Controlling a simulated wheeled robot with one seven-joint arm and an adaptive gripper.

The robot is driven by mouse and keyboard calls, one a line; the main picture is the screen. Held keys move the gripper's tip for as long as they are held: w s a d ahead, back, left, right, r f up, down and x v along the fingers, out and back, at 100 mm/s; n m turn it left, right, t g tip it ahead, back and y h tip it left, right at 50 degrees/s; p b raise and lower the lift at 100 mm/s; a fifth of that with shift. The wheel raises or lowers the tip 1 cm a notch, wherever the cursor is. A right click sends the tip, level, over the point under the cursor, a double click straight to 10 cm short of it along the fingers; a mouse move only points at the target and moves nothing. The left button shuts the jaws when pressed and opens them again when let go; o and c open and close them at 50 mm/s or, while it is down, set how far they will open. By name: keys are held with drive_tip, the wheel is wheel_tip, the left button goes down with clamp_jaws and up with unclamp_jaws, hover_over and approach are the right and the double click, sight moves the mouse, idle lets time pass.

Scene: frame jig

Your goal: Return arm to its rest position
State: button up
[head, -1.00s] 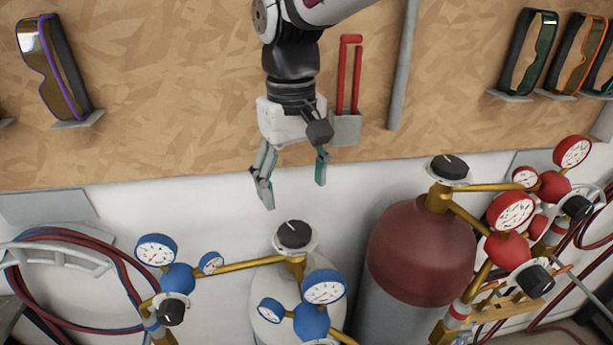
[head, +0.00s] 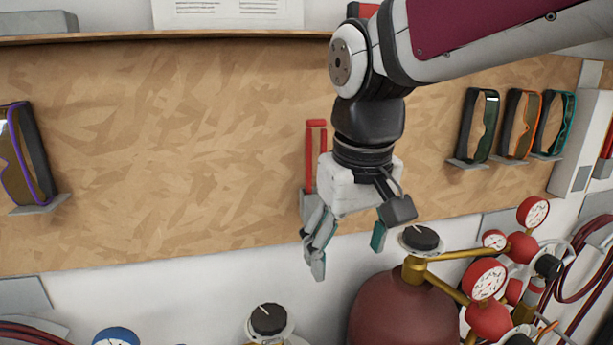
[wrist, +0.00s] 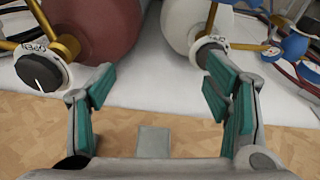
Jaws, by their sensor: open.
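My gripper (head: 347,246) hangs from my arm in front of the wooden board, pointing down. Its fingers are spread and nothing is between them. In the wrist view, my gripper (wrist: 160,98) also shows open, with teal pads facing each other across an empty gap. In the head view it is above and left of the red cylinder (head: 403,312), and clear of the black valve knob (head: 420,237).
The board (head: 180,150) holds purple-edged goggles (head: 25,155) at left and several goggles (head: 520,125) at right. A red-handled tool (head: 316,150) hangs partly behind my gripper. Red gauges (head: 486,279) stand at right. A second valve knob (head: 268,319) is lower left.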

drive_tip(key=s+d+f+m+t, duration=0.2)
drive_tip(key=s+d+m+t, duration=0.1)
drive_tip(key=s+d, duration=0.8)
drive_tip(key=d+m, duration=0.1)
drive_tip(key=d, duration=0.1)
drive_tip(key=shift+d+f+m+t, duration=0.3)
drive_tip(key=shift+d+f, duration=0.1)
